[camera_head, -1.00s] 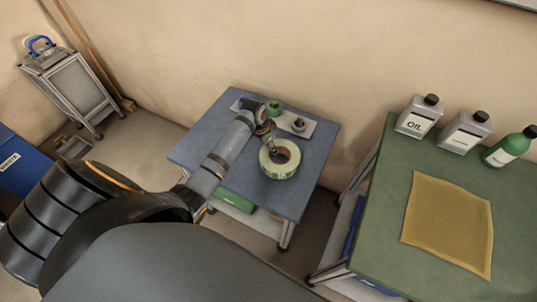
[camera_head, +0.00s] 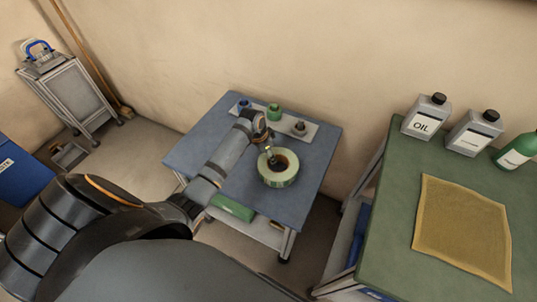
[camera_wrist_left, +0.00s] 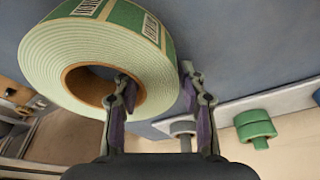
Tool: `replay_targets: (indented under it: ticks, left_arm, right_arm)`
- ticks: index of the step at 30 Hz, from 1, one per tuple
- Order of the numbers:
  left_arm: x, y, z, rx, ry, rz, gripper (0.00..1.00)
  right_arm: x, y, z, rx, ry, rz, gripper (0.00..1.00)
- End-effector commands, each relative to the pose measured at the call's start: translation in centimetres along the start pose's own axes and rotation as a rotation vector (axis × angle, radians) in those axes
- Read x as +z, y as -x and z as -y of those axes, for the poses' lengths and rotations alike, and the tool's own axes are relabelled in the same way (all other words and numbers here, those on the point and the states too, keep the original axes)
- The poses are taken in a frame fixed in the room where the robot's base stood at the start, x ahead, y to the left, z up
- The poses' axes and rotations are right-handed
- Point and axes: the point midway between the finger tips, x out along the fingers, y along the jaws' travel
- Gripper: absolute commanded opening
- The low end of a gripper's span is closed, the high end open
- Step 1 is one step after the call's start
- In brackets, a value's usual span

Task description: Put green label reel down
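The green label reel (camera_head: 284,181) is a pale green tape roll with a brown core. It appears to lie flat on the blue table in the head view. In the left wrist view the reel (camera_wrist_left: 65,55) fills the upper left, its green and white label on the outer side. My left gripper (camera_head: 271,160) is at the reel's far side. In the wrist view the gripper (camera_wrist_left: 157,80) has one finger in the core hole and one outside the rim. The fingers stand apart, with narrow gaps visible beside the rim. My right gripper is out of view.
A grey holder (camera_head: 315,127) on the blue table (camera_head: 203,140) carries small blue, green and grey spools. Free table lies left and right of the reel. A green table (camera_head: 385,235) at right holds bottles and a yellow cloth (camera_head: 463,235).

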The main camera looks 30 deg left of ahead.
Motion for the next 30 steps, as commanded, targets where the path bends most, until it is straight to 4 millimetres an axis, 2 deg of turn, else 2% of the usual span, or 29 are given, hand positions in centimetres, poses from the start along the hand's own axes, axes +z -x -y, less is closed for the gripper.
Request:
replay_targets:
  ticks: [3,11,14,17,24,30]
  left_arm:
    - [0.0,0.0,0.0,0.000,0.000,0.000,0.58]
    - [0.0,0.1,0.0,0.000,0.000,-0.001,0.58]
    - [-0.1,0.9,0.1,-0.003,0.000,-0.003,0.58]
    - [-0.1,2.8,0.1,-0.005,-0.002,-0.002,0.58]
    - [-0.1,8.7,0.2,-0.006,-0.002,-0.002,0.58]
    - [-0.1,11.7,0.1,-0.003,-0.001,-0.001,0.58]
  right_arm:
    - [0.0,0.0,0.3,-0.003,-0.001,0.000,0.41]
    - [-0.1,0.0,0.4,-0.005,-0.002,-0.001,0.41]
    - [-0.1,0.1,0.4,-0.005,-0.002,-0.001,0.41]
    - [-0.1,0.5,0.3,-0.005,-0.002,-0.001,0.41]
    - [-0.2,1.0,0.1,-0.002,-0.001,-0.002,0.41]
    - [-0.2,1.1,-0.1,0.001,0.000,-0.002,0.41]
